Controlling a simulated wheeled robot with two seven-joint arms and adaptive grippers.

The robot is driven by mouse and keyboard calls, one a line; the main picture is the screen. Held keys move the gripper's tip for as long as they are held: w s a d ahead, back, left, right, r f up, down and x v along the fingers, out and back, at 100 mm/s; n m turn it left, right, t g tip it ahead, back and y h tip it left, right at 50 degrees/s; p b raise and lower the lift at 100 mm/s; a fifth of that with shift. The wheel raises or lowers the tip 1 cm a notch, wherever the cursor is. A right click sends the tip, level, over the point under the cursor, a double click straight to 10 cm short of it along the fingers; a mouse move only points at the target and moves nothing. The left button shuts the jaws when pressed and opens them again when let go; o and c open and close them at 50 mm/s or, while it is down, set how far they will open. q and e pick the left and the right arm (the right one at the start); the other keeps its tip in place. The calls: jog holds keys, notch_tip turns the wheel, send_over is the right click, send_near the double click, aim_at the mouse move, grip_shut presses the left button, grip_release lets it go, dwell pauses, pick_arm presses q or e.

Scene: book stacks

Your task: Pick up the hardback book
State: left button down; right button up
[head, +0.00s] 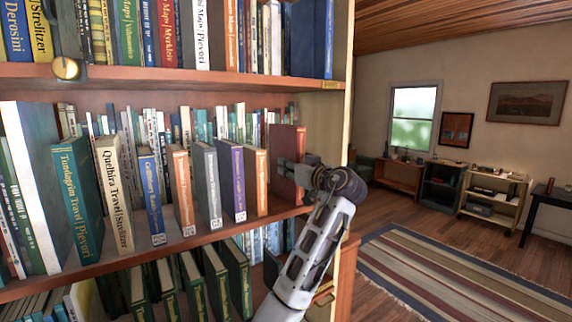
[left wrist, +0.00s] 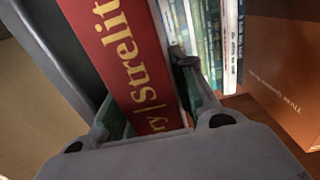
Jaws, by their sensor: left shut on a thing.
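The red hardback book (head: 287,143) stands upright at the right end of the middle shelf. In the left wrist view the red book (left wrist: 125,60) shows gold lettering reading in part "Strelit". My left gripper (head: 288,176) is at its spine side, with the arm rising from below. The left wrist view shows the fingers (left wrist: 155,105) on either side of the book, shut on it. The fingertips are partly hidden by the book. My right gripper is not in view.
An orange-spined book (head: 256,180) stands just left of the red one. The middle shelf board (head: 130,262) holds several other upright books, with more behind. The upper shelf (head: 200,77) is close overhead. Open floor and a striped rug (head: 450,275) lie to the right.

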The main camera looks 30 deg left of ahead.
aim_at(290, 146)
pick_arm(q)
jog(key=shift+d+r+b, duration=0.1)
jog(key=shift+r+b, duration=0.15)
jog(key=shift+b, duration=0.05)
notch_tip(290, 146, up, 6)
jog(key=shift+s+d+f+b, duration=0.1)
jog(key=shift+f+b, duration=0.1)
jog(key=shift+b, duration=0.85)
jog(key=r+b+v, duration=0.1)
jog(key=b+v, duration=0.4)
jog(key=v, duration=1.4)
jog(key=shift+d, duration=0.25)
jog(key=shift+s, duration=0.15)
